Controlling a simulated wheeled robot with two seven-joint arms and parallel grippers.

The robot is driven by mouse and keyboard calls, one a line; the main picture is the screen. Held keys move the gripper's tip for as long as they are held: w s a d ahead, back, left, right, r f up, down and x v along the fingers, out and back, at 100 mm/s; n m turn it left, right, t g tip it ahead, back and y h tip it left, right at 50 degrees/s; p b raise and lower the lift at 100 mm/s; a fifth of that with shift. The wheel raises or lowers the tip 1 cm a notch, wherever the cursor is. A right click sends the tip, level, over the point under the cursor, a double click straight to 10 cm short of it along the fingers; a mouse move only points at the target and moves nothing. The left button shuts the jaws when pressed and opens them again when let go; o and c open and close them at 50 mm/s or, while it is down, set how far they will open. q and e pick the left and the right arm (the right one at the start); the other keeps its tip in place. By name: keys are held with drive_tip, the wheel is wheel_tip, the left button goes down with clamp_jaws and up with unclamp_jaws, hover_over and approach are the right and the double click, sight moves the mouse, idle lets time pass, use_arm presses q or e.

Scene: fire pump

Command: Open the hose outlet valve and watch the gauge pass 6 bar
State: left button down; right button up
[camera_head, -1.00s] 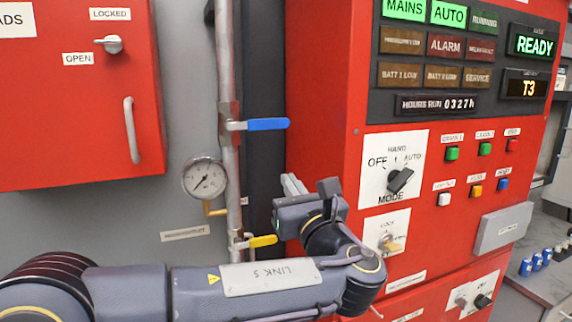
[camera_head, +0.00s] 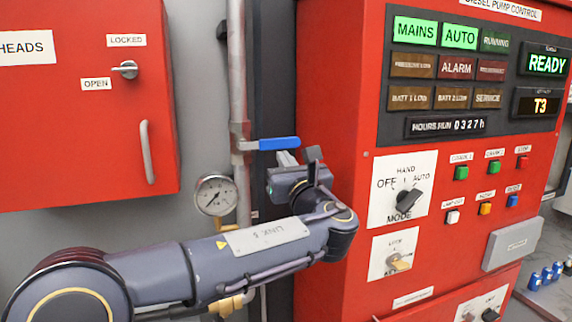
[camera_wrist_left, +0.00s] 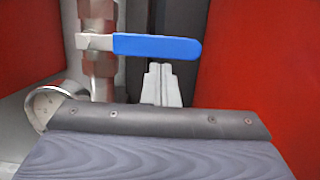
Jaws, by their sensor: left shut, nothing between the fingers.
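A blue lever valve (camera_head: 278,144) sits on the vertical grey pipe (camera_head: 238,70), its handle pointing sideways to the right. It also shows in the left wrist view (camera_wrist_left: 158,47). My left gripper (camera_head: 287,158) is shut and empty, just below the blue handle; in the wrist view its fingertips (camera_wrist_left: 160,82) stand below the handle's right part. I cannot tell whether they touch it. A round white gauge (camera_head: 215,195) hangs left of the pipe; its needle reading is too small to tell. A yellow lever (camera_head: 226,306) lower down is partly hidden by my left arm. My right gripper is out of view.
The red pump control cabinet (camera_head: 330,110) stands close to the right of the gripper, with a MODE knob (camera_head: 408,200) and lit READY display (camera_head: 547,64). A red box (camera_head: 80,120) with a handle is on the left wall.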

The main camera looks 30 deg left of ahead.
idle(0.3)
use_arm(q)
drive_tip(key=shift+r+n, duration=0.3)
drive_tip(key=shift+n, duration=0.2)
